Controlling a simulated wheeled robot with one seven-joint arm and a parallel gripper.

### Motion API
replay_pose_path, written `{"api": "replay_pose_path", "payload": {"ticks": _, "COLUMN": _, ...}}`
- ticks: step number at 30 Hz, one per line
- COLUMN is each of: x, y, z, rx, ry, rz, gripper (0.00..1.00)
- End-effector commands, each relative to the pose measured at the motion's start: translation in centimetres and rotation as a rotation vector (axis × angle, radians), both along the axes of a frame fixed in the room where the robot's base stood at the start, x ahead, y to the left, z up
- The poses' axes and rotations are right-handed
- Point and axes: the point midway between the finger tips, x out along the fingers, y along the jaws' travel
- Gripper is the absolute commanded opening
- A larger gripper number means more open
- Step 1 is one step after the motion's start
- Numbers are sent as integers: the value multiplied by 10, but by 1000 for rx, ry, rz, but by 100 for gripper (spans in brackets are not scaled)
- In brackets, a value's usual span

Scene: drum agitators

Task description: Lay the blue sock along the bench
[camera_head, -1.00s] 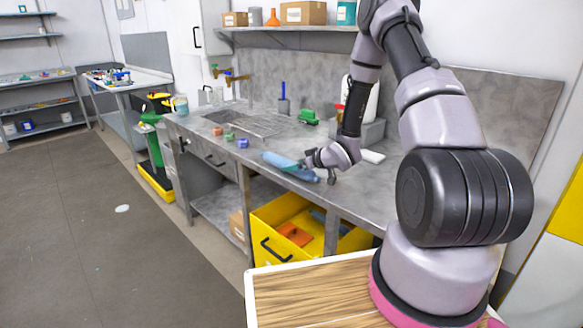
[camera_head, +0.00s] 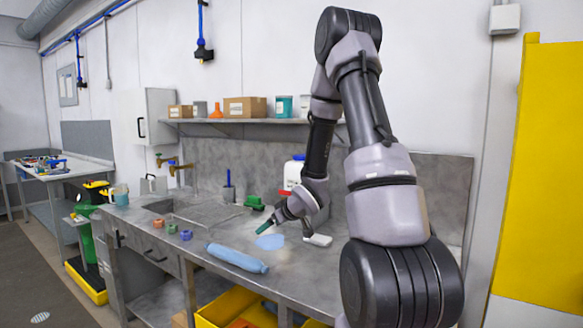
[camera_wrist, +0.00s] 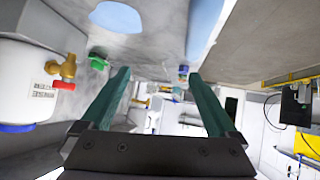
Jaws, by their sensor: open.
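The blue sock (camera_head: 237,257) is a long light-blue roll lying flat on the grey metal bench (camera_head: 318,275), roughly along its front edge. Part of it also shows at the top of the wrist view (camera_wrist: 204,26). My gripper (camera_head: 263,227) is above the bench, behind the sock and apart from it. In the wrist view its two green fingers (camera_wrist: 158,78) are spread wide with nothing between them.
A flat pale-blue disc (camera_head: 270,242) lies behind the sock. Small coloured blocks (camera_head: 172,228) are to its left, a green object (camera_head: 254,202) behind. A white jug (camera_head: 293,172) and a white block (camera_head: 318,240) stand near my arm. A yellow bin (camera_head: 222,307) is below.

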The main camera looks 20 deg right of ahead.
Motion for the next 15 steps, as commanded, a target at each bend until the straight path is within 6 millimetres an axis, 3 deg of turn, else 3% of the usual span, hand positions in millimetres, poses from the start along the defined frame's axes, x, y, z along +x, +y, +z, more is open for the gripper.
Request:
{"api": "replay_pose_path", "payload": {"ticks": 1, "x": -2, "y": -7, "z": 29, "rx": -27, "ry": 4, "rz": -52, "gripper": 94}}
{"api": "replay_pose_path", "payload": {"ticks": 8, "x": -48, "y": -29, "z": 125, "rx": -42, "ry": 86, "rz": -305, "gripper": 94}}
{"api": "replay_pose_path", "payload": {"ticks": 15, "x": -136, "y": -19, "z": 204, "rx": 94, "ry": 187, "rz": -508, "gripper": 94}}
